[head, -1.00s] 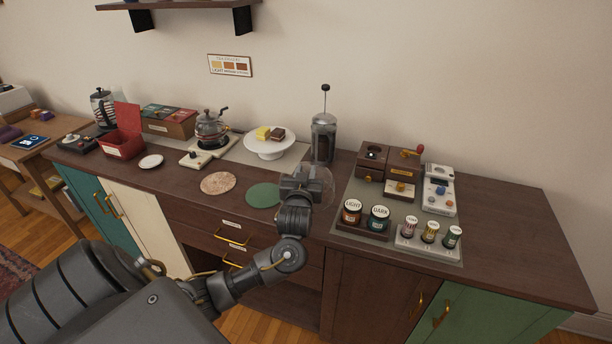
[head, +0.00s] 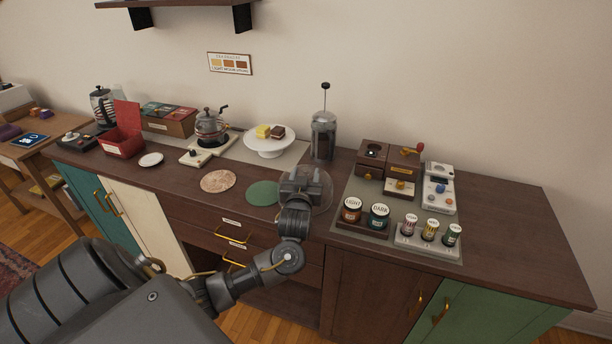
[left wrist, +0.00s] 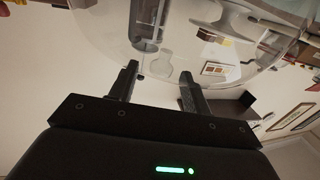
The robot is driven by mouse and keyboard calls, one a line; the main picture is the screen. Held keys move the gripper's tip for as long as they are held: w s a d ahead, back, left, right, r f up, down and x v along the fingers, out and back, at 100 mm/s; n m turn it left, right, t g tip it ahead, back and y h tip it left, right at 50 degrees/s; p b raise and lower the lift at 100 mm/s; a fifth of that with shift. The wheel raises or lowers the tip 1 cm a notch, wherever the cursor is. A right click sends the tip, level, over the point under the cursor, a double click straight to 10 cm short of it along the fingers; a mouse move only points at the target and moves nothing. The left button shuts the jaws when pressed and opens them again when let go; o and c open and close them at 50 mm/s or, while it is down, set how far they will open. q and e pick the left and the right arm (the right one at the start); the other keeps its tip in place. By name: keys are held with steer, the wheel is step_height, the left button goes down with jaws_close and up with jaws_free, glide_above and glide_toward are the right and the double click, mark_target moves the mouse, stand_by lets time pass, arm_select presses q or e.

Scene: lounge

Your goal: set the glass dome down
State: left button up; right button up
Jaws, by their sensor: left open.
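The clear glass dome (head: 322,199) is right of the green round mat (head: 262,193), near the counter's front edge. It appears to stand on the dark wood, but its lower rim is partly hidden by my arm. My left gripper (head: 304,178) is in front of and over the dome. In the left wrist view the open fingers (left wrist: 158,84) are apart, with the dome's glass knob (left wrist: 165,64) between and just beyond their tips. The dome's curved wall (left wrist: 95,45) spreads behind it. My right gripper is not in view.
A white cake stand (head: 269,150) with two cake pieces and a tall French press (head: 322,140) stand behind. A grey mat (head: 345,222) with jars and a grinder lies to the right. A pinkish round mat (head: 218,181) lies left of the green one.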

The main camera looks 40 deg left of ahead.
arm_select(q)
steer(key=shift+r, duration=0.4)
steer(key=v, duration=1.2)
steer(key=shift+f, duration=0.1)
